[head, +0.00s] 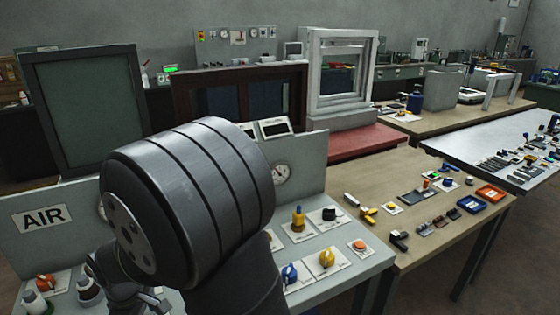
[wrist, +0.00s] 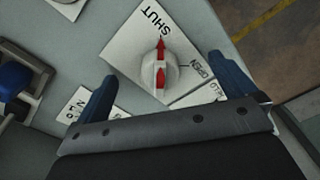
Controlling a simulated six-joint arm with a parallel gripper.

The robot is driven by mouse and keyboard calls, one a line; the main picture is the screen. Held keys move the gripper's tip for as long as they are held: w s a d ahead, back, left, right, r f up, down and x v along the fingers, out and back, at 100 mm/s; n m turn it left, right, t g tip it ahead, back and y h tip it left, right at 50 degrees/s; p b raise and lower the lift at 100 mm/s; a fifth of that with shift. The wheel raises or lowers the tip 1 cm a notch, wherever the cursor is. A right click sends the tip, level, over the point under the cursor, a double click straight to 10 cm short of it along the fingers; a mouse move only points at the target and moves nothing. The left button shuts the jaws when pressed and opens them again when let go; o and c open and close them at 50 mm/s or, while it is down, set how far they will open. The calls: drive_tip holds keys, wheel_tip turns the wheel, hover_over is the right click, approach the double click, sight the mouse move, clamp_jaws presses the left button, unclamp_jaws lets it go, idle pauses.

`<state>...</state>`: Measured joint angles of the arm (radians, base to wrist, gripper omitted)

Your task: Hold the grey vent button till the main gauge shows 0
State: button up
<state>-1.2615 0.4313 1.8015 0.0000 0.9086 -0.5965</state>
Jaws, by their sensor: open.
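My gripper (wrist: 162,68) is open, its two blue fingers apart and empty. In the wrist view a white knob (wrist: 158,76) with a red arrow lies between and beyond the fingertips. Its arrow points to SHUT on a white plate (wrist: 118,48); OPEN is printed to its right. I cannot tell whether the fingers touch anything. In the head view a round gauge (head: 281,173) stands on the upright panel, partly behind my arm; its reading is too small to tell. Another gauge edge (head: 102,208) shows at left, mostly hidden. I cannot make out a grey vent button.
The console (head: 365,268) carries a yellow valve (head: 326,258), a blue valve (head: 290,273), a black knob (head: 329,214) and an orange button (head: 358,245). An AIR sign (head: 43,215) is at left. A wooden bench (head: 420,262) with small parts adjoins on the right. My arm hides the console's middle.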

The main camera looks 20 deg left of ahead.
drive_tip(key=shift+c, duration=0.4)
drive_tip(key=c, duration=1.9)
